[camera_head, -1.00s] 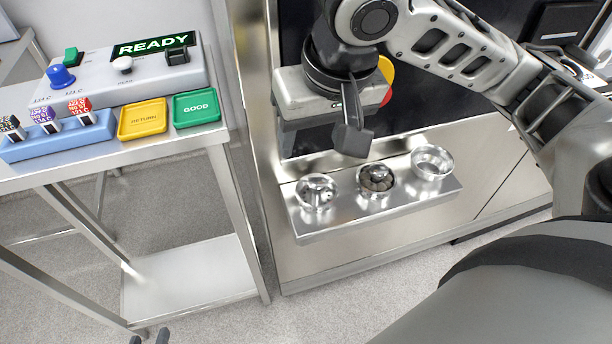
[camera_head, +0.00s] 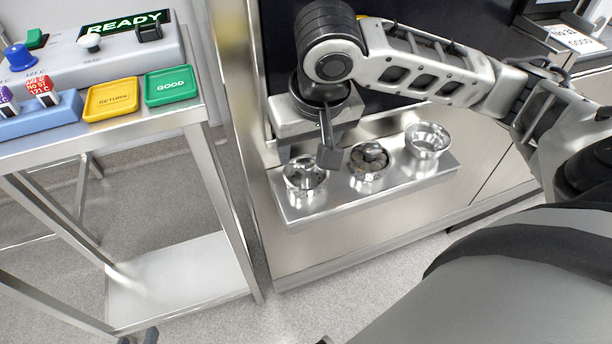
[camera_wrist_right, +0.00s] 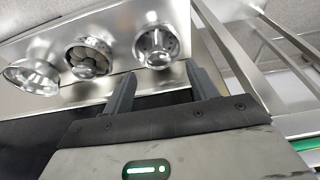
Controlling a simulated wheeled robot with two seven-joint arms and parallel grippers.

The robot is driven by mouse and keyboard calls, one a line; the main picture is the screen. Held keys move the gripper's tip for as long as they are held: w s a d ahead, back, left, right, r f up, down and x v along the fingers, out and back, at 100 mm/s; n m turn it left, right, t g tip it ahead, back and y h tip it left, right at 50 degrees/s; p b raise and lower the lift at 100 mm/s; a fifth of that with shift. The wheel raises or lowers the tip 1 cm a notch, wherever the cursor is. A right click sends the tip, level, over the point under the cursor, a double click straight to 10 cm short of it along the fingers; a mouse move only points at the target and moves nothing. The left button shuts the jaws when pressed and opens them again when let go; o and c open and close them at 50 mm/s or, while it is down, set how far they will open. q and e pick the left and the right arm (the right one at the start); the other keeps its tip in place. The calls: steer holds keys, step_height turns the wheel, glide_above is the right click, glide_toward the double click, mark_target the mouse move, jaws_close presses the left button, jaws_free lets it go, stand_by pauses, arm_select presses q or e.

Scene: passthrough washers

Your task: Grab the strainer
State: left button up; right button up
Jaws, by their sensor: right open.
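The strainer appears to be the shiny metal cup with small holes (camera_head: 305,176) at the left end of a metal shelf. It also shows in the right wrist view (camera_wrist_right: 157,45). My right gripper (camera_head: 328,158) is above the shelf beside this cup. In the right wrist view, its fingers (camera_wrist_right: 161,70) are spread and empty, with the cup just beyond the gap between their tips. In the head view only one finger shows clearly. Small dark tips of my left gripper (camera_head: 138,338) show at the bottom edge; the rest is out of frame.
A bowl of brown round pieces (camera_head: 369,163) stands in the middle of the shelf (camera_head: 345,205), and an empty metal bowl (camera_head: 428,140) at its right. A dark panel rises behind. At left, a metal table holds a READY box (camera_head: 120,45), a yellow tray (camera_head: 111,99) and a green tray (camera_head: 171,86).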

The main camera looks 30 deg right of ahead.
mark_target(306, 161)
steer(key=shift+b+x, duration=0.3)
steer(key=shift+x, duration=1.3)
steer(key=shift+d, duration=0.1)
jaws_close()
steer(key=shift+r, duration=0.1)
